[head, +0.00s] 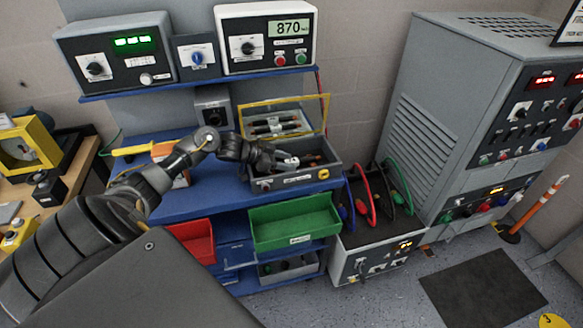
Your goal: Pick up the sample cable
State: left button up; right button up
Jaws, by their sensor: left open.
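A grey box (298,181) stands open on the blue bench, its yellow-rimmed lid (326,112) raised at the back. Several short dark cylindrical pieces (274,127) show at the lid. My left gripper (291,162) reaches in from the left over the box's opening. Its jaws are open, with light fingertips at the box interior. Dark and reddish shapes lie inside the box, partly hidden by the gripper. They are too small to tell which is the sample cable. My right gripper is out of view.
A green bin (296,222) and a red bin (196,240) sit below the box. Looped red, black and green cables (392,178) rise from a unit at the right. Meters (265,38) stand on the shelf above. A tall grey cabinet (440,110) stands right.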

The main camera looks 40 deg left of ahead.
pick_arm(q)
jog(key=shift+c, duration=0.2)
grip_shut()
jog(key=shift+r, duration=0.1)
jog(key=shift+r+b, duration=0.3)
jog(key=shift+r, duration=0.25)
notch_tip(320, 180, up, 2)
jog(key=shift+s+d+r, duration=0.1)
jog(key=s+d+r+b, duration=0.1)
jog(key=s+d+r, duration=0.7)
jog(key=d, duration=0.3)
jog(key=shift+r+b, duration=0.3)
jog(key=shift+r, duration=0.55)
